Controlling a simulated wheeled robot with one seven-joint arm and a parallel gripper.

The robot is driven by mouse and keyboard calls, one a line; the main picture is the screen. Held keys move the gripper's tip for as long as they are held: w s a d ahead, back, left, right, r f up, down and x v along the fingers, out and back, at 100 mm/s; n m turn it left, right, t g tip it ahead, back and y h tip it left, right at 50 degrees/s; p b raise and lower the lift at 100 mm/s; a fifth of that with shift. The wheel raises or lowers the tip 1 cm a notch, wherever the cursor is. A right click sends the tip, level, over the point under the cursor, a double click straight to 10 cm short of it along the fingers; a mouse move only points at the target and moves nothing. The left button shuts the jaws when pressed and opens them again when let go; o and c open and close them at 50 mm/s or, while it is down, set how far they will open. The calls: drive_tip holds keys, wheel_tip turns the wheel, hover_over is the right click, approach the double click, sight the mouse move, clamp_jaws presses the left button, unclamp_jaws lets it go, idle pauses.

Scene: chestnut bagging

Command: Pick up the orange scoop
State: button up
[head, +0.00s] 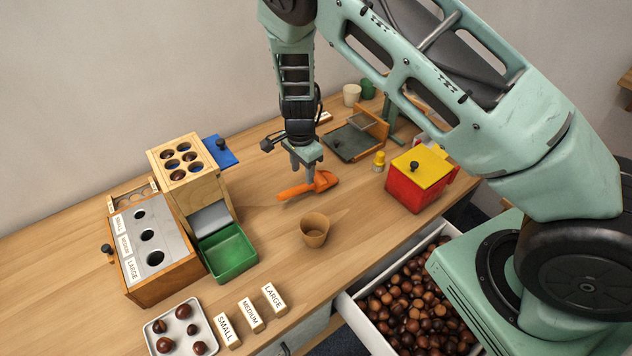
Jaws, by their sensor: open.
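The orange scoop (296,191) lies on the wooden table, its narrow end to the left and its wider end to the right. My gripper (303,174) points down at the scoop's middle-right part, with its fingers right at or just above it. The jaws are open. The fingertips partly overlap the scoop in this view, so I cannot tell whether they touch it or straddle it.
A brown cup (314,230) stands just in front of the scoop. A red box with a yellow lid (408,186) and a small yellow bottle (379,160) are to the right. A green tray (229,256) and wooden sorting box (134,262) stand left. An open drawer (362,325) holds chestnuts.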

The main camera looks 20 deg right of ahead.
sight(303, 185)
drive_tip(key=shift+s+a+f+p, duration=0.1)
drive_tip(key=shift+f+p, duration=0.3)
drive_tip(key=shift+f, duration=1.3)
drive_tip(key=shift+s+a+f+p, duration=0.1)
drive_tip(key=shift+f+p, duration=0.3)
drive_tip(key=shift+f, duration=1.25)
clamp_jaws()
